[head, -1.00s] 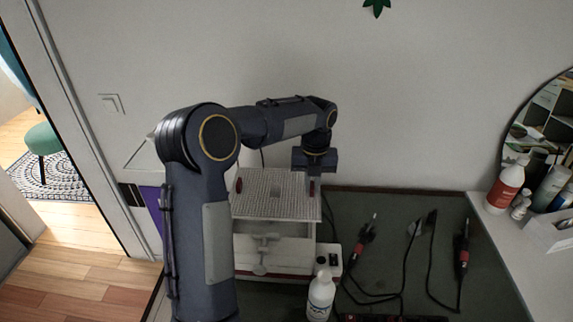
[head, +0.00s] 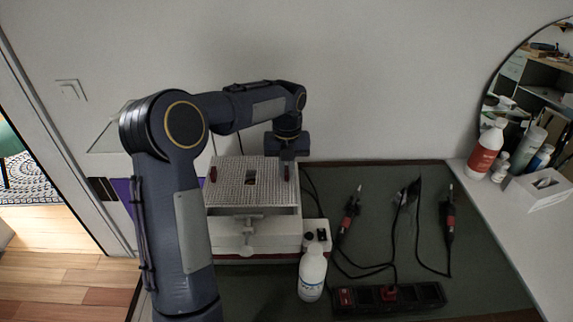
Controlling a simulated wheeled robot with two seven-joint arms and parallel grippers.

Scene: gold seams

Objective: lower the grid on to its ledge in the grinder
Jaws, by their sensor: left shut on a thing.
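The grid (head: 235,190) is a pale, finely meshed plate with a square opening near its middle, where something dark and orange shows. It lies roughly level over the white grinder (head: 270,232). From this angle I cannot tell whether it touches its ledge, which is hidden. Dark red upright tabs stand near its left (head: 213,174) and right sides. My left gripper (head: 288,156) points down at the grid's right rear part and is shut on it at the right tab. My own fingertips are small and partly hidden. My right gripper is not in view.
A white bottle (head: 312,273) stands close in front of the grinder's right corner. A black power strip (head: 390,298) and corded tools (head: 447,222) lie on the dark green mat (head: 375,178). The wall is close behind. A side shelf (head: 530,225) holds bottles.

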